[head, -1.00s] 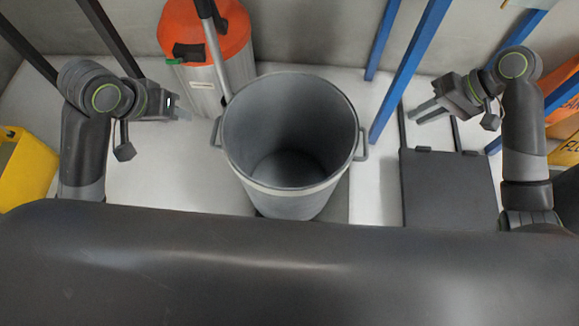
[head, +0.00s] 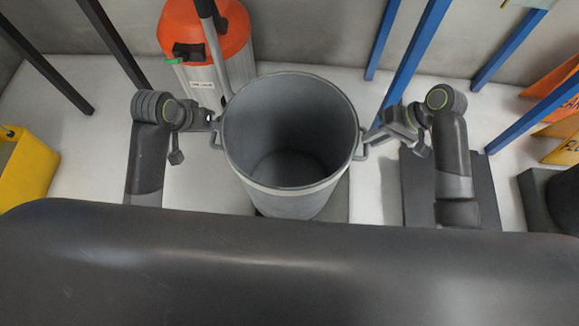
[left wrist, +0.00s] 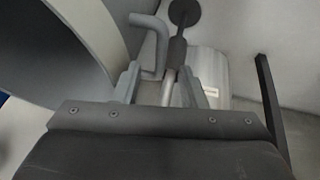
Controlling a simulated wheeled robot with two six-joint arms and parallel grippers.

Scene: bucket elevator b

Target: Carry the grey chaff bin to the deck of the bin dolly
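The grey chaff bin (head: 290,200) stands upright and open-topped at the middle of the head view, with a handle on each side. My left gripper (head: 212,121) is at its left handle (head: 216,134). In the left wrist view, the fingers of my left gripper (left wrist: 167,88) are apart, and the bin's handle (left wrist: 155,45) shows just ahead, nearer the left finger. My right gripper (head: 374,137) is close to the right handle (head: 361,150), its fingers apart; whether they touch the handle is unclear. The dark flat deck of the bin dolly (head: 482,190) lies to the right, partly hidden by my right arm.
An orange-topped metal canister (head: 205,75) with a hose stands behind the bin on the left. Blue posts (head: 415,55) rise behind the bin and dolly. A yellow container (head: 28,170) is at far left. Orange and yellow signs (head: 562,120) stand at far right.

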